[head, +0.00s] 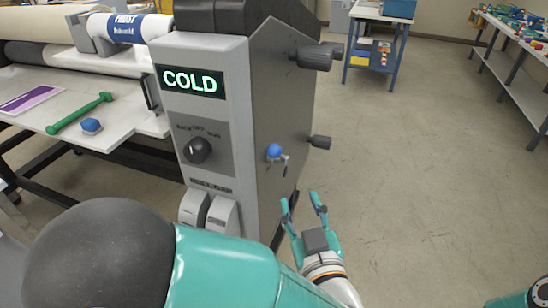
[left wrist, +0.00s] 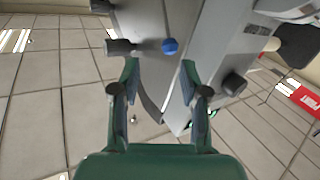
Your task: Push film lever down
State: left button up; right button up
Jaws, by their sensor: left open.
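The film lever appears as a blue ball knob (head: 274,151) on a short grey stem, on the dark right side of the laminator (head: 275,95). The knob also shows in the left wrist view (left wrist: 170,46), just beyond the fingertips and between their lines. My left gripper (head: 302,203) is open and empty, below and to the right of the knob in the head view, not touching it. In the left wrist view its two fingers (left wrist: 159,70) are spread apart. My right gripper is not in view.
The front panel has a lit COLD display (head: 190,81) and a black dial (head: 198,150). Dark knobs (head: 316,56) (head: 320,142) stick out from the machine's side. Floor to the right is clear.

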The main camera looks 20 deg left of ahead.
aim_at(276, 155)
pick_arm(q)
jog(key=shift+n+y, duration=0.5)
jog(key=shift+y, duration=0.2)
jog(key=p+x, duration=0.1)
jog(key=x, duration=0.4)
jog(key=r+p+x, duration=0.1)
jog(key=x, duration=0.4)
jog(key=a+p+x, duration=0.1)
jog(key=x, duration=0.4)
jog(key=shift+s+a+r+p, duration=0.1)
jog(key=shift+s+r+p, duration=0.25)
jog(key=shift+s+r, duration=0.1)
grip_shut()
